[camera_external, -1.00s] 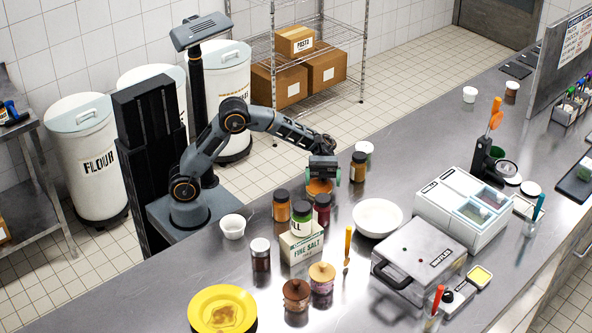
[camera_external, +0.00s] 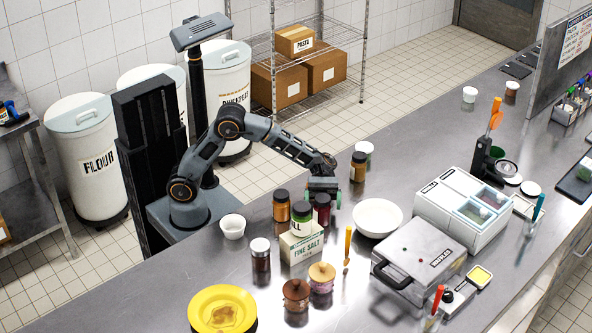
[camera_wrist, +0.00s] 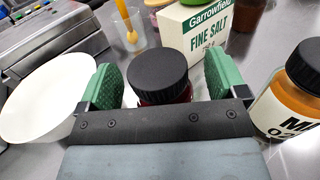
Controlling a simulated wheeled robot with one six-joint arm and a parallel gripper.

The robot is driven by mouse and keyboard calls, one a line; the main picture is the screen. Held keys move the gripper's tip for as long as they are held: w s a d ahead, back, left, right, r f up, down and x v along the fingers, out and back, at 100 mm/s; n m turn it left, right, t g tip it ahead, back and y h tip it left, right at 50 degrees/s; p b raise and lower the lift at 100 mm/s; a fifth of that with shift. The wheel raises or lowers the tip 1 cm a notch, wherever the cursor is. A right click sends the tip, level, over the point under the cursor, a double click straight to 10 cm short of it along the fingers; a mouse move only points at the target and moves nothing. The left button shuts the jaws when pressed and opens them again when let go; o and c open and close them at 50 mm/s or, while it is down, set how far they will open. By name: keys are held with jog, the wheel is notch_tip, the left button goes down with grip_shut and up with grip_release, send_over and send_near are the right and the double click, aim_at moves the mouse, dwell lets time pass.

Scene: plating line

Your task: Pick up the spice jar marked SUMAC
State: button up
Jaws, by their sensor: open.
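A jar with a ribbed black lid and dark red contents (camera_wrist: 160,74) stands upright between the two green finger pads of my gripper (camera_wrist: 162,80) in the wrist view. The pads are spread apart, with visible gaps on both sides of the lid. The jar's label is hidden, so I cannot read SUMAC on it. In the external view the dark red jar (camera_external: 322,212) is on the counter, right of the salt box, with my gripper (camera_external: 323,190) low over its top.
An orange-filled jar (camera_wrist: 300,85) with a partly visible label stands close on the right in the wrist view. The fine salt box (camera_wrist: 193,35) is just beyond. A white bowl (camera_wrist: 45,95) is at left. A jar (camera_external: 358,167) stands behind my gripper.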

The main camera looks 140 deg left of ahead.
jog(key=shift+c, duration=0.2)
jog(key=c, duration=1.1)
jog(key=shift+r, duration=0.15)
